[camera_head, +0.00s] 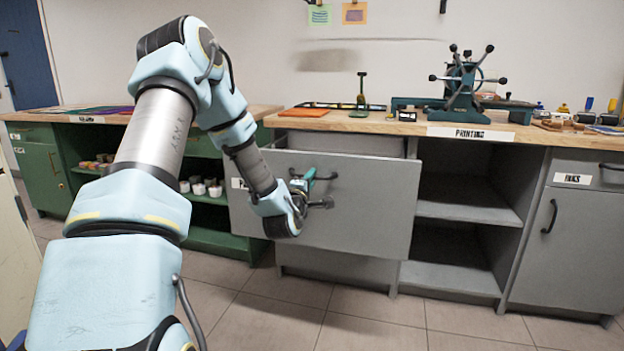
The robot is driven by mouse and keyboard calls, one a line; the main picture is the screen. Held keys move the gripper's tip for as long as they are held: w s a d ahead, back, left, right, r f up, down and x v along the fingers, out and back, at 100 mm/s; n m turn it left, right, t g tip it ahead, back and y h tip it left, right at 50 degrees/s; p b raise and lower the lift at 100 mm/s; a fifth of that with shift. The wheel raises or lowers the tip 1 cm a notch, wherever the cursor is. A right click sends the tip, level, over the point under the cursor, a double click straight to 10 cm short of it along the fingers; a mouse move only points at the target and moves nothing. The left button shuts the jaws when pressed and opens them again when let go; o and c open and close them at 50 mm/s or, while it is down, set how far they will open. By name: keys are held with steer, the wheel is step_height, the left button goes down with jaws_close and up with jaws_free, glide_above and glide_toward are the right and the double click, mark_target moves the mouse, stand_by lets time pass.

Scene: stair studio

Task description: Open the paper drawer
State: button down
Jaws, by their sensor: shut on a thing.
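The paper drawer's wide grey front (375,205) stands forward of the grey cabinet under the wooden counter, so the drawer is pulled out at least part way. The fingers and my wrist hide much of the handle.
Open grey shelves (468,212) are right of the drawer, then a cabinet labelled INKS (560,230). A green cabinet (38,165) is at left. A printing press (465,85) stands on the counter (400,126). The tiled floor (290,310) in front is clear.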

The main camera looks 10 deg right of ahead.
steer(key=shift+s, duration=0.15)
steer(key=c, duration=0.9)
jaws_free()
steer(key=v, duration=1)
steer(key=shift+s+a+f, duration=0.1)
steer(key=shift+s+a, duration=0.15)
steer(key=shift+s, duration=0.1)
